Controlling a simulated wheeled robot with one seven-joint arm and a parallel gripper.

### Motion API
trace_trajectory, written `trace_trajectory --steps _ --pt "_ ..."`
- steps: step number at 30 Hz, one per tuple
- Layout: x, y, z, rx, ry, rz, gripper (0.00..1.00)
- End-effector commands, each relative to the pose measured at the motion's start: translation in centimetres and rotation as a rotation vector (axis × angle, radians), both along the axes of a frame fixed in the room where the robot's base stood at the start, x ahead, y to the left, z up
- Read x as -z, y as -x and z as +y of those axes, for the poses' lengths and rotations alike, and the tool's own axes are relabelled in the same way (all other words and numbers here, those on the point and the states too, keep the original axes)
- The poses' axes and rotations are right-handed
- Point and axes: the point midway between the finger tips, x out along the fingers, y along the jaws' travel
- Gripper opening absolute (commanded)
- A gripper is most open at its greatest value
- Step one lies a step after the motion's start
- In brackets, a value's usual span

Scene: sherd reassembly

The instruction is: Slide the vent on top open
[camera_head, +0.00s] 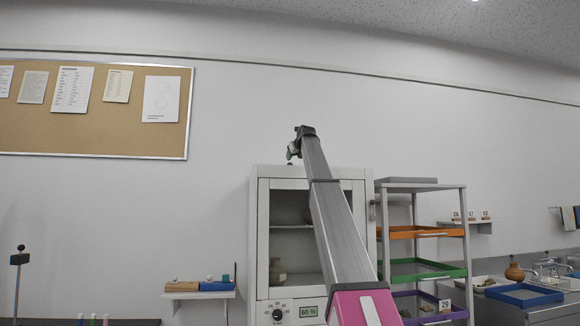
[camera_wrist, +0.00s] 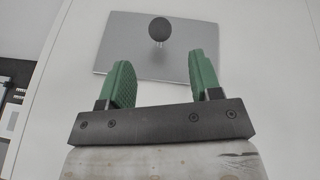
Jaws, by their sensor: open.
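The white cabinet (camera_head: 262,230) stands in the middle of the head view with a glazed front, behind my raised arm. In the wrist view its pale top (camera_wrist: 270,60) carries a grey vent plate (camera_wrist: 125,45) with a round dark knob (camera_wrist: 159,29) on a short stem. My gripper (camera_wrist: 158,80) has two green fingers, spread apart and empty. The knob lies beyond the fingertips, about midway between them, and appears apart from them. In the head view my gripper (camera_head: 294,150) is above the cabinet's top; the vent cannot be made out there.
A rack with orange, green and purple trays (camera_head: 420,270) stands close on the cabinet's right. A small wall shelf (camera_head: 199,294) is on its left. A sink counter (camera_head: 530,300) is at the far right. The wall above the cabinet is clear.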

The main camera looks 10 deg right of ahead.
Motion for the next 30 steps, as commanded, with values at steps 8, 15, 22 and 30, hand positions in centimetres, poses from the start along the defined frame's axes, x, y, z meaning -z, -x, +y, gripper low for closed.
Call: trace_trajectory --steps 8,15,22,30 --pt "1.8 -4.8 0.8 -0.001 0.0 0.002 0.58" --pt "2.9 -7.3 1.2 0.0 0.001 0.0 0.58" --pt "3.1 -7.5 1.2 0.0 0.001 0.0 0.58" --pt "3.1 -7.4 1.2 -0.001 0.0 0.0 0.0"
